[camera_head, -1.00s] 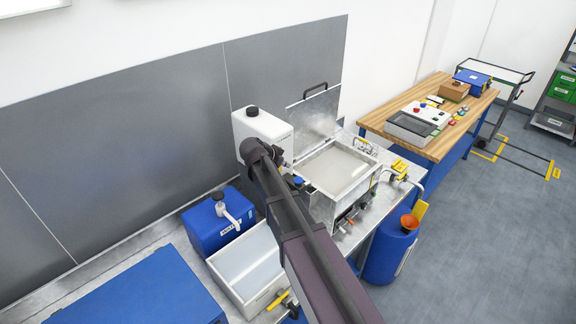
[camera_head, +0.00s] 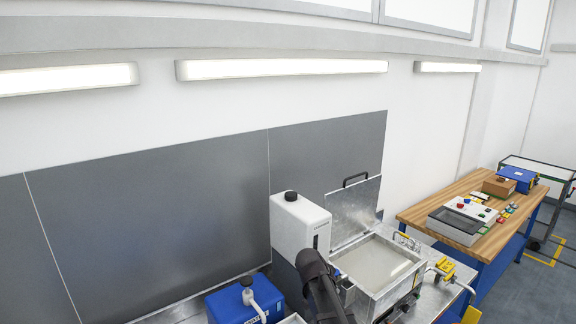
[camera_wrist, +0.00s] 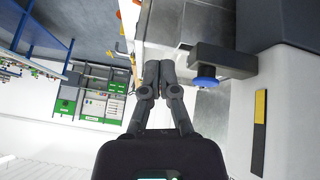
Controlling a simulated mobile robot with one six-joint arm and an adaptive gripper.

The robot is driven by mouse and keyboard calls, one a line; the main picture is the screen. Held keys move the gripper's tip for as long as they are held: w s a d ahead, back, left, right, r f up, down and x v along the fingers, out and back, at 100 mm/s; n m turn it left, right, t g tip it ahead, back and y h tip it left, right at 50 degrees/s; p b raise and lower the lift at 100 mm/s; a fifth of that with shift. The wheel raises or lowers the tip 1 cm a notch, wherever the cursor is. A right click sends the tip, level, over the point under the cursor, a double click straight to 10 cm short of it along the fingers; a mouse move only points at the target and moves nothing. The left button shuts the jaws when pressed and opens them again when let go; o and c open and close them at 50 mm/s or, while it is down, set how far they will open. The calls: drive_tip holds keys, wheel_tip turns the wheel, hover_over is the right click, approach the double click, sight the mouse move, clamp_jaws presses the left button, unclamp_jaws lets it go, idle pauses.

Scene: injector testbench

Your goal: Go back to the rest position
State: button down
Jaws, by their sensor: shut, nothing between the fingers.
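My gripper (camera_wrist: 158,66) shows in the wrist view with its two dark fingers together and nothing between them. In the head view my dark arm rises from the bottom edge, in front of the white dispenser (camera_head: 299,225) and the left side of the open metal basin (camera_head: 378,262). My gripper itself cannot be made out in the head view. In the wrist view a dark bracket with a blue knob (camera_wrist: 205,82) lies just right of the fingers. I cannot tell whether they touch.
A blue canister (camera_head: 232,304) stands left of my arm. The basin's raised lid (camera_head: 352,212) stands behind it. A wooden workbench (camera_head: 420,212) with a control box (camera_head: 462,221) is at the right. A shelf with green bins (camera_wrist: 95,103) shows in the wrist view.

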drive_tip(key=s+d+f+n+g+y+b, duration=0.2)
drive_tip(key=s+f+n+y+b, duration=0.3)
drive_tip(key=s+f+b, duration=1)
drive_tip(key=s+f+n+g, duration=0.1)
drive_tip(key=s+f+n, duration=0.2)
drive_tip(key=f, duration=0.1)
drive_tip(key=shift+s+d+f+y, duration=0.15)
drive_tip(key=shift+s+d+y, duration=0.05)
drive_tip(key=shift+s+y, duration=0.15)
